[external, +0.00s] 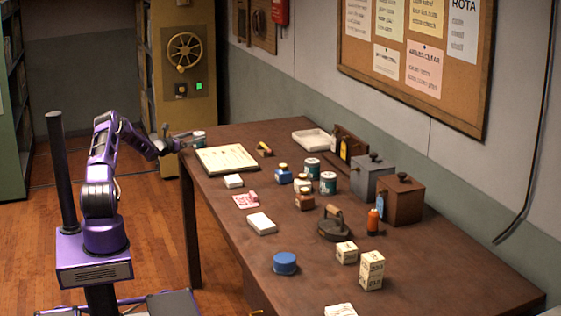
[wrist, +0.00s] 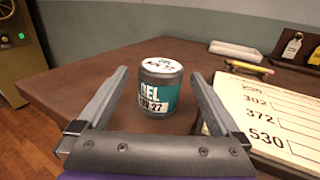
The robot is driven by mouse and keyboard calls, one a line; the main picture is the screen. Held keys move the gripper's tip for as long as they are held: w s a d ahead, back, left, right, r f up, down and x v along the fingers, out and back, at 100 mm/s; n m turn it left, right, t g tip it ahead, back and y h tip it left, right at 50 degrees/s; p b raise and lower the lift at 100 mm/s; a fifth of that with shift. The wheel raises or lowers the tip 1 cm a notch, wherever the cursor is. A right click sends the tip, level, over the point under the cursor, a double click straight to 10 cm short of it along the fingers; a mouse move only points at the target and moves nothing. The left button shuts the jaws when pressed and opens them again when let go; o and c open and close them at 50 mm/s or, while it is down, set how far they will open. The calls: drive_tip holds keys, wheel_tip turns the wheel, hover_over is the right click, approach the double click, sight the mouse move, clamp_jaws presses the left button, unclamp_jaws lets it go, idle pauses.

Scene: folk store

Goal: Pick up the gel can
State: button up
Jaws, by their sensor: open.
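The gel can (wrist: 158,90) stands upright near the table's far left corner. It is a short grey can with a teal label reading "GEL" and a white lid label with writing. In the external view the can (external: 197,139) shows just beyond my gripper (external: 180,139). In the wrist view my gripper (wrist: 157,95) is open, with one finger on each side of the can. The can stands between the fingers toward the tips, with visible gaps on both sides. The can's lowest edge is seen above the gripper's palm and nothing is held.
A price board (external: 226,158) lies close to the right of the can; its edge is near my right finger. A white tray (external: 311,140) lies at the back. The table's left edge is close.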

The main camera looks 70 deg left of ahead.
sight(200, 133)
drive_tip(key=shift+x, duration=1.85)
drive_tip(key=shift+c, duration=0.2)
drive_tip(key=shift+r, duration=0.1)
drive_tip(key=c, duration=1.4)
